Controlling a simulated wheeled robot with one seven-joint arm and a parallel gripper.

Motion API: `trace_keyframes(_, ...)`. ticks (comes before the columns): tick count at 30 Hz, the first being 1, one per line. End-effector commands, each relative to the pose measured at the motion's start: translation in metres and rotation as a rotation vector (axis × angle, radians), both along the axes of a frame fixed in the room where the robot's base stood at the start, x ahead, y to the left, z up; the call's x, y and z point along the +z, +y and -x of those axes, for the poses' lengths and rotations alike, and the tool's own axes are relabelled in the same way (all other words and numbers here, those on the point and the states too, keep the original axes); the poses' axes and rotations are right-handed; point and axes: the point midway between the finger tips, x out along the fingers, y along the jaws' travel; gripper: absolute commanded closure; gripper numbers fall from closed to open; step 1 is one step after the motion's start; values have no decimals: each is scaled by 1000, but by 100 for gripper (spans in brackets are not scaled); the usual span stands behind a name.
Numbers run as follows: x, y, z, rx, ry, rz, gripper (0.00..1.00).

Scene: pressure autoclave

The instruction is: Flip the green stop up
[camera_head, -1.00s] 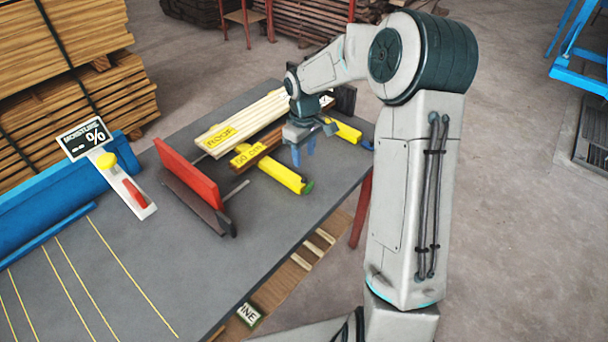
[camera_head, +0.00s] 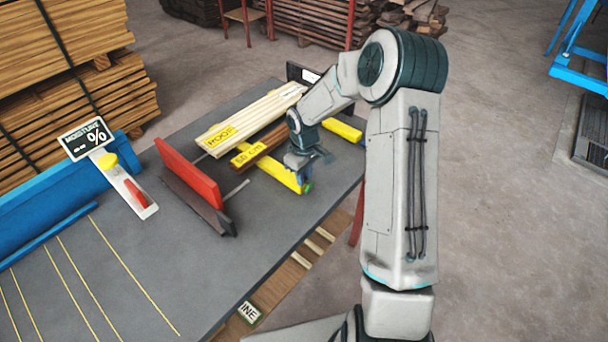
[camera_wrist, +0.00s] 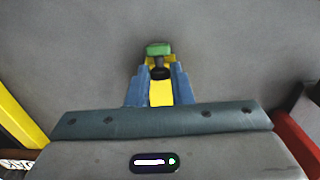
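The green stop (camera_wrist: 158,49) sits at the end of a yellow bar (camera_wrist: 160,92) in the wrist view, just beyond a dark round part. In the head view the green stop (camera_head: 308,186) shows as a small patch at the near right end of the yellow bar (camera_head: 272,170), partly hidden by my gripper. My gripper (camera_head: 304,174) is low over that end. In the wrist view the two blue fingers of my gripper (camera_wrist: 159,69) stand apart, one on each side of the bar end, with the green stop past their tips. I cannot tell whether they touch it.
A red fence (camera_head: 187,172) stands on the grey table (camera_head: 130,230) left of the bar. Pale boards (camera_head: 250,118) and a brown board lie behind the yellow bar. A second yellow bar (camera_head: 343,130) lies farther back. A moisture sign (camera_head: 86,138) stands at the left.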

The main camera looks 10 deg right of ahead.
Motion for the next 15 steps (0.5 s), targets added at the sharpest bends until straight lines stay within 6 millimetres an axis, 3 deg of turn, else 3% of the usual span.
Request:
trace_keyframes(8, 0, 2, -2, 2, 15, 11, 100)
trace_keyframes(15, -4, 9, -10, 4, 135, 97, 100)
